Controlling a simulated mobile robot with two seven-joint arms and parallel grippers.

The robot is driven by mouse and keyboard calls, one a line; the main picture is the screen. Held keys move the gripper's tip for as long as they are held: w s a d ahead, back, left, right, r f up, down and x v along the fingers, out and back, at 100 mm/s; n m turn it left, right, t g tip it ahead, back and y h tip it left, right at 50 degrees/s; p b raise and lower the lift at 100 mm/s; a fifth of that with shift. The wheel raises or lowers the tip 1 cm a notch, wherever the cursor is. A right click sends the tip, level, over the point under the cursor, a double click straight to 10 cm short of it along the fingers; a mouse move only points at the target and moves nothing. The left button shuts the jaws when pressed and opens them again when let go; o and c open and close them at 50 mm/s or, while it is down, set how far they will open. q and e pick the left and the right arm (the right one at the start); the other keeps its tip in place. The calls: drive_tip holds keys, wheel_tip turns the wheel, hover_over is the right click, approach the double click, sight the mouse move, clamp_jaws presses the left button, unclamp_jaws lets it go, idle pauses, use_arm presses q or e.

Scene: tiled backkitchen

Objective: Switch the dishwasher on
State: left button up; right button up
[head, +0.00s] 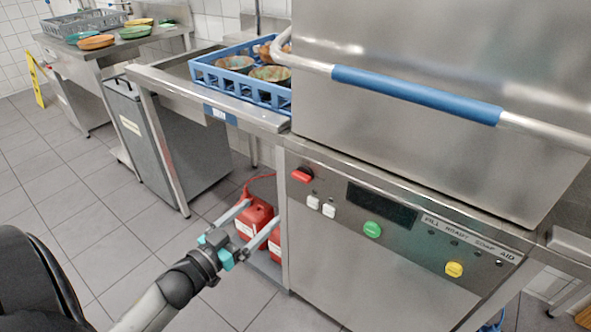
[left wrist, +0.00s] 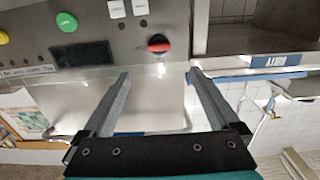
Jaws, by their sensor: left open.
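The dishwasher (head: 400,290) is a steel hood machine at the right of the head view, with a control panel on its front. A red rotary switch on a black base (head: 302,174) sits at the panel's upper left. It also shows in the left wrist view (left wrist: 159,44), just beyond the gap between my fingertips. Right of it are two white buttons (head: 321,206), a dark display (head: 381,206), a green button (head: 372,229) and a yellow button (head: 454,268). My left gripper (head: 264,212) is open and empty, below and left of the red switch, apparently not touching it.
The hood's blue-sleeved handle (head: 415,95) juts out above the panel. A blue crate with bowls (head: 245,82) stands on the steel counter at left. Red canisters (head: 255,217) stand beneath it, behind my left fingers. Open tiled floor (head: 90,215) lies at left.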

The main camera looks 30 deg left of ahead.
use_arm(q)
drive_tip(key=b, duration=0.1)
approach(299, 179)
drive_tip(key=w+b, duration=0.2)
drive_tip(key=w, duration=0.5)
drive_tip(key=shift+w+d, duration=0.2)
drive_tip(key=shift+w, duration=0.05)
drive_tip(key=shift+w+b, duration=0.35)
drive_tip(key=shift+w, duration=0.5)
use_arm(e)
drive_tip(key=shift+w+a+f, duration=0.1)
drive_tip(key=shift+w+a, duration=0.15)
drive_tip(key=shift+w, duration=0.7)
drive_tip(key=shift+w+a+r, duration=0.1)
drive_tip(key=shift+w+a, duration=0.2)
drive_tip(key=shift+w, duration=0.6)
drive_tip(key=shift+w+a+f, duration=0.1)
drive_tip(key=shift+w+a, duration=0.15)
drive_tip(key=shift+w, duration=0.7)
use_arm(q)
drive_tip(key=shift+c, duration=0.2)
drive_tip(key=shift+d, duration=0.1)
drive_tip(key=c, duration=1.3)
